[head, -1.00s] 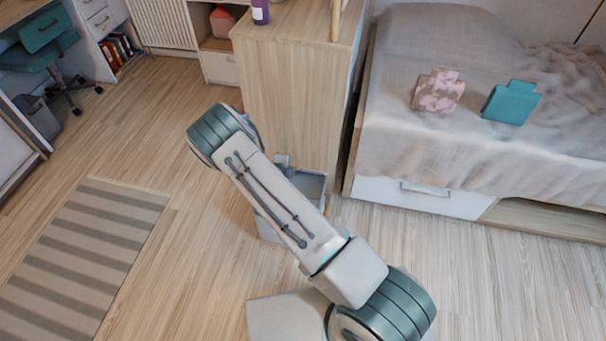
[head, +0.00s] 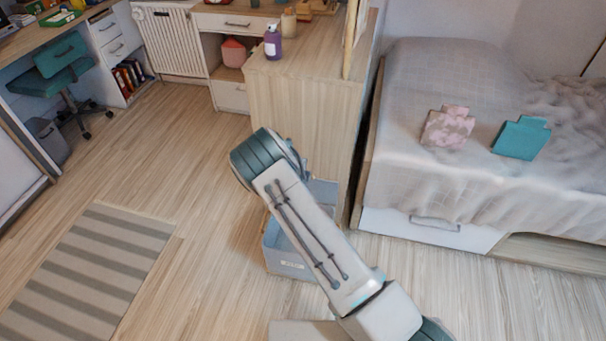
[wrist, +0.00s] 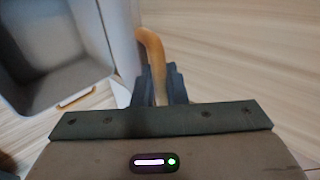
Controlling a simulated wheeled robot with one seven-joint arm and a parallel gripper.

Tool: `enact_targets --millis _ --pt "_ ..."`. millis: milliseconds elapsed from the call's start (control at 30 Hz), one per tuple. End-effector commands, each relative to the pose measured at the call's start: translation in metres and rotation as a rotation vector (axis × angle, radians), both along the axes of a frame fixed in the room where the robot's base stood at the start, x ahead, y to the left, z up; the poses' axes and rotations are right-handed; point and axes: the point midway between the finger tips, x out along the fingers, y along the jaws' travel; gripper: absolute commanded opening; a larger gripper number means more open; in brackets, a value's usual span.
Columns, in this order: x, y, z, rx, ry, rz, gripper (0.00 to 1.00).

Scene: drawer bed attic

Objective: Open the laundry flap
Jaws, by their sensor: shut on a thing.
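A grey-blue laundry bin (head: 289,262) with a small label stands on the floor against the wooden cabinet, partly hidden behind my arm. A grey-blue panel that looks like its flap (head: 324,193) shows upright behind the arm. In the wrist view the bin's hollow inside (wrist: 55,45) is open to view at the left. The pale edge of the flap (wrist: 122,35) stands beside it. My gripper (wrist: 160,88) is shut on a tan curved handle (wrist: 150,46) next to that edge. The gripper itself is hidden in the head view.
The wooden cabinet (head: 300,120) rises right behind the bin. The bed (head: 420,180) with a drawer below stands to the right. A striped rug (head: 90,265) lies at the left. The floor between rug and bin is clear.

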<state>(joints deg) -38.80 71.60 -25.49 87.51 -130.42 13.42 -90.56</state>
Motion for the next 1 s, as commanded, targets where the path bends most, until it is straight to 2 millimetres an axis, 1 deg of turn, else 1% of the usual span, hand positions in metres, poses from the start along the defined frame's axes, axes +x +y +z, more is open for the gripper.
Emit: enact_targets --millis 167,200,233,533,667,767,833,1000 --pt "0.001 0.0 0.002 0.001 -0.003 -0.001 0.0" --pt "0.001 -0.001 0.002 0.001 -0.003 -0.001 0.23" --pt "0.001 -0.001 0.002 0.001 -0.002 -0.001 0.3" --pt "0.0 -0.001 0.0 0.0 0.001 -0.003 0.3" --pt "-0.003 -0.001 0.003 0.001 0.002 -0.002 0.3" --pt "-0.01 0.001 0.011 0.001 0.002 -0.004 0.3" --pt "-0.018 0.003 0.02 0.001 0.0 -0.003 0.3" --pt "-0.042 0.011 0.045 0.003 -0.002 -0.001 0.3"
